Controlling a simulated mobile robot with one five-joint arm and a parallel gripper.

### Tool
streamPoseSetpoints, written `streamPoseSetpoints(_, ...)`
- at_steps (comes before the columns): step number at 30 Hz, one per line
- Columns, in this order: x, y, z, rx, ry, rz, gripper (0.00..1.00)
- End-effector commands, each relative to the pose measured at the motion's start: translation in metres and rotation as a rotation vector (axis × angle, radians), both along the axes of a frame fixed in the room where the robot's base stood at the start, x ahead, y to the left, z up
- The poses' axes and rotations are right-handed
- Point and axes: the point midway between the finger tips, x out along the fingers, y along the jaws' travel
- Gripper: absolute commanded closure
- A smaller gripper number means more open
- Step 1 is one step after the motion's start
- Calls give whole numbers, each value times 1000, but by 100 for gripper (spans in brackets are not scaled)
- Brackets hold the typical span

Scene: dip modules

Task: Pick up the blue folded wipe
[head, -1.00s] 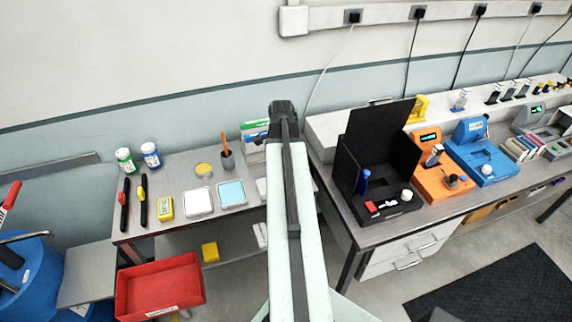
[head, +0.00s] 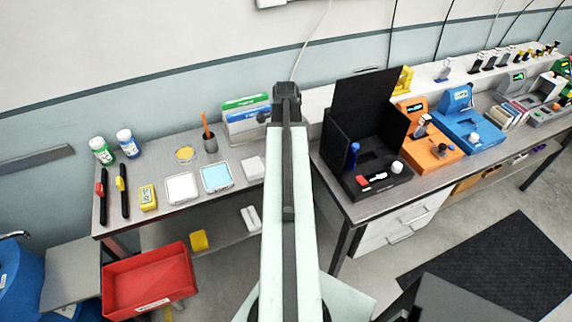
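A light blue flat square (head: 216,177) with a pale rim, which looks like the blue wipe, lies on the left grey bench (head: 225,200) near its front edge. I cannot tell whether the rim is a tray under it. A similar white square (head: 181,188) lies just left of it. My arm reaches up the middle of the view, right of the blue square. The dark end of my arm, where my gripper (head: 286,92) seems to be, is beyond and right of the square, apart from it. Its fingers cannot be made out.
A red bin (head: 150,282) is below left. A black open box (head: 362,140) stands on the right bench.

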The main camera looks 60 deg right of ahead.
Motion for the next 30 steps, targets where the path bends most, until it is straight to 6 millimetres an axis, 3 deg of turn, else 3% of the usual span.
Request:
streamPoseSetpoints(1,0,0,-18,0,0,0,0)
streamPoseSetpoints(3,0,0,-23,0,0,0,0)
streamPoseSetpoints(10,-1,0,-19,0,0,-1,0)
streamPoseSetpoints(15,-1,0,-19,0,0,-1,47)
streamPoseSetpoints(17,-1,0,-19,0,0,-1,59)
streamPoseSetpoints(25,-1,0,-16,0,0,-2,59)
streamPoseSetpoints(30,-1,-1,4,0,0,-2,59)
